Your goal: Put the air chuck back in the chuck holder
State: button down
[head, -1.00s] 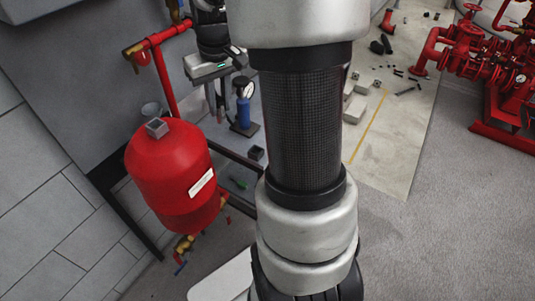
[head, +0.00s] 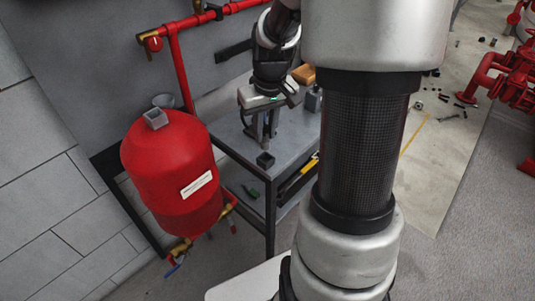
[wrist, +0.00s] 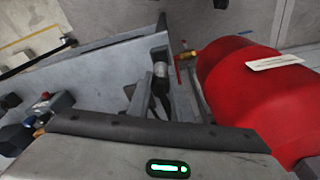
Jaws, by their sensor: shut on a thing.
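My gripper (head: 262,138) points down over the grey bench and is shut. In the wrist view (wrist: 158,98) its fingers close around a slim black piece with a silver end, which I take to be the air chuck (wrist: 160,70). In the head view the fingers hide most of it. I cannot make out the cup in the wrist view.
The red tank (head: 170,180) stands left of the bench (head: 290,135), with a grey block (head: 155,119) on top. A red pipe (head: 181,75) rises behind. A blue-grey object (head: 313,100) and a brown block (head: 303,75) are at the bench's right. A yellow-handled tool (head: 300,177) lies below.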

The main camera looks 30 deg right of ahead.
aim_at(265, 148)
jog(key=shift+f+b, duration=0.65)
jog(key=shift+f, duration=2.35)
jog(key=shift+f, duration=0.15)
jog(key=c, duration=1.6)
grip_release()
jog(key=r+p, duration=0.1)
jog(key=r, duration=0.3)
jog(key=s+r+p, duration=0.1)
jog(key=r, duration=0.3)
jog(key=s+r+p, duration=0.1)
jog(key=r, duration=0.3)
jog(key=shift+r, duration=0.1)
